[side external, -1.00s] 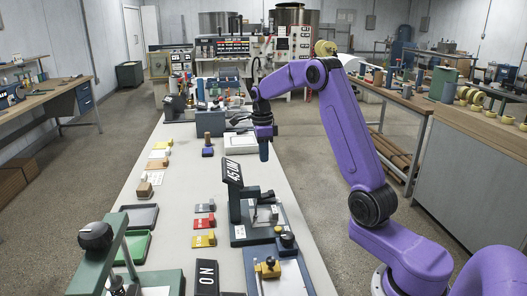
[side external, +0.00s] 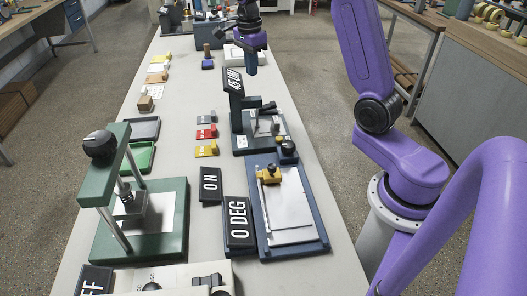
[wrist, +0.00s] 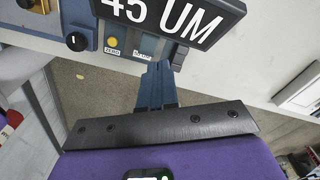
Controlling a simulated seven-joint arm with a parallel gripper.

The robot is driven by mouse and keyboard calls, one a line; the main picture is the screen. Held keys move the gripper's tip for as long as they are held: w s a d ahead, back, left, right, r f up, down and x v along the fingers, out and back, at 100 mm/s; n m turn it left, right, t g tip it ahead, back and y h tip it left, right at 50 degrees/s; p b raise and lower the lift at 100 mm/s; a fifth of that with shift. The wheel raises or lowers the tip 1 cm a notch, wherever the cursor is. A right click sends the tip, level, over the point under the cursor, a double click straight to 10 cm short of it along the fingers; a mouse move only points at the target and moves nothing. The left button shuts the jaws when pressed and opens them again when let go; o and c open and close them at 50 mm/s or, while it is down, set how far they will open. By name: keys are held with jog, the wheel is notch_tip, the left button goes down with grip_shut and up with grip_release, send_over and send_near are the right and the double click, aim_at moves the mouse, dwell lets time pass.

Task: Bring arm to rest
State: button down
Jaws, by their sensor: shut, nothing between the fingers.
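My gripper (side external: 251,70) hangs above the long bench (side external: 185,95), just behind and right of the gauge sign reading "45 UM" (side external: 234,82). Its blue fingers point down and are shut with nothing held. In the wrist view my gripper (wrist: 158,72) shows its fingers together, near the "45 UM" sign (wrist: 178,18) and apart from any held object. My upper arm is cut off by the top of the side view.
A green press (side external: 178,215) stands at the front left. A blue coating board (side external: 318,240) with a white sheet lies front right, beside the "0 DEG" sign (side external: 239,222) and "ON" sign (side external: 210,185). Small grey, red and yellow blocks (side external: 206,133) lie mid-bench.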

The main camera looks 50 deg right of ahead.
jog(key=s+a+r+n, duration=0.1)
jog(key=s+a+n, duration=1.3)
jog(key=a+n, duration=0.2)
jog(key=s+f+n, duration=0.2)
jog(key=s+n, duration=1.5)
jog(key=s, duration=0.3)
jog(key=shift+s+a+f+n+y, duration=0.2)
jog(key=shift+s+a+n+y, duration=0.05)
jog(key=shift+a+n+y, duration=0.2)
